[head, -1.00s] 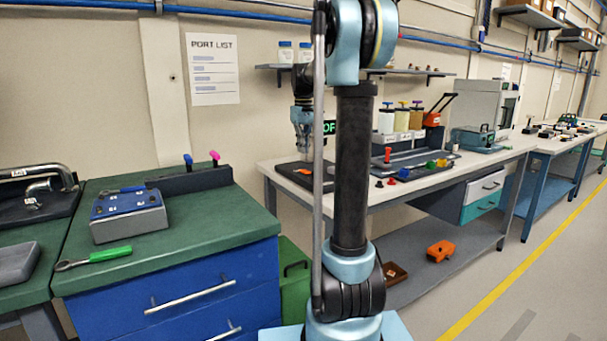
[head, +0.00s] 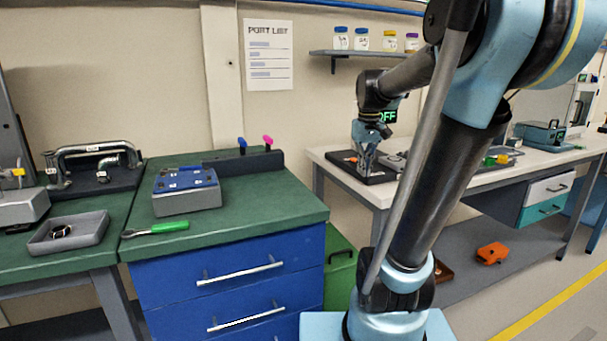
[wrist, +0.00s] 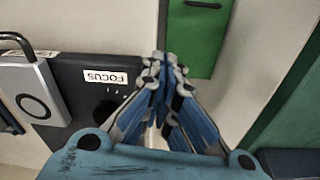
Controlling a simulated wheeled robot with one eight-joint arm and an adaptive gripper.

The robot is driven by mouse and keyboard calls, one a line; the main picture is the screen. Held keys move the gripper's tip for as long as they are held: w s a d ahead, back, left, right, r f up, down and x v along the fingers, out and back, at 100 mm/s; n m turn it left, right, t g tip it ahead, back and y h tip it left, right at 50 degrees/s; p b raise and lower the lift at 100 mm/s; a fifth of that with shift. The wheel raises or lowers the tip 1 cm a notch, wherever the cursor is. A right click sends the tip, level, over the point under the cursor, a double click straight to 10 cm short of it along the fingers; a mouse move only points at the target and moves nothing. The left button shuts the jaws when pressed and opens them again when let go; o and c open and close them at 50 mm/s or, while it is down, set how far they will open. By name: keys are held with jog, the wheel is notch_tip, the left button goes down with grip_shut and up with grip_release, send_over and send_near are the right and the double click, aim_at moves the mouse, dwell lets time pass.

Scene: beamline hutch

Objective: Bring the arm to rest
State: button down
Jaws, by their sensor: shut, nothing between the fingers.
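My arm rises from its base at the right of the head view, its upper link slanted up to the right. Its forearm reaches back left to my gripper (head: 364,172), which points down over the near left end of the white-topped bench (head: 325,153). In the wrist view my gripper (wrist: 162,62) has its fingers together, with nothing between them. Below and left of the fingers is a black board (wrist: 75,72) with a white FOCUS label (wrist: 105,77). I cannot tell the exact height of the fingertips above it.
A green cabinet (head: 340,262) stands between the bench and the blue drawer unit (head: 240,258). A blue-topped box (head: 187,190) and green-handled wrench (head: 160,228) lie on the green worktop. A shelf with jars (head: 375,53) is above my forearm. An orange object (head: 492,253) sits low on the right.

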jog(key=s+f+m+t, duration=0.1)
jog(key=s+f+m, duration=0.1)
jog(key=s+f, duration=1.5)
jog(key=shift+s+f, duration=0.25)
jog(key=shift+s, duration=0.65)
jog(key=shift+s+f, duration=0.1)
